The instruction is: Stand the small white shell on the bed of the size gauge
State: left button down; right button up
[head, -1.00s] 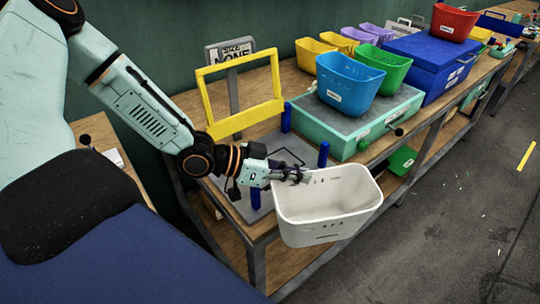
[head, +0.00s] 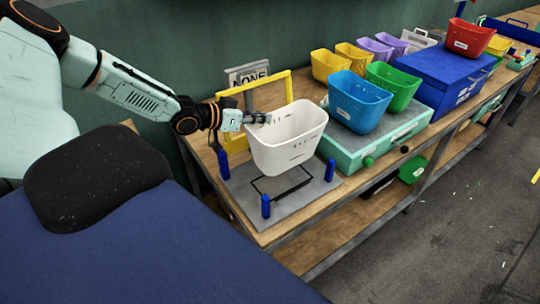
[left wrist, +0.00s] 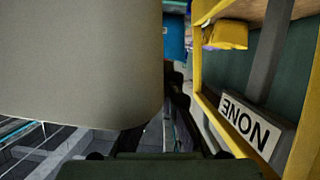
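The small white shell (head: 290,142) is an open tub, roughly upright. My left gripper (head: 261,118) is shut on its left rim. The shell hangs over the grey bed (head: 302,202) of the size gauge, and its base looks a little above the black outline drawn there. In the left wrist view the shell (left wrist: 80,60) fills the upper left and hides much of the bed. The gauge's yellow frame (head: 289,84) stands behind the shell, with a sign (head: 251,74) reading NONE. My right gripper is not in view.
Blue posts stand at the bed, one at the front (head: 265,206), one at the left (head: 222,165) and one at the right (head: 330,170). A teal press (head: 345,152) with blue (head: 358,103) and green (head: 393,88) tubs stands to the right. The bench edge lies close in front.

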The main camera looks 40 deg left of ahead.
aim_at(261, 136)
pick_arm(q)
notch_tip(261, 136, down, 7)
jog(key=b, duration=0.4)
jog(key=shift+a+r, duration=0.1)
jog(key=shift+a, duration=0.05)
notch_tip(261, 136, down, 3)
jog(key=shift+r+b, duration=0.15)
jog(key=shift+b, duration=0.95)
jog(key=c, duration=1.5)
grip_release()
jog(key=shift+a, duration=0.25)
jog(key=shift+d, duration=0.15)
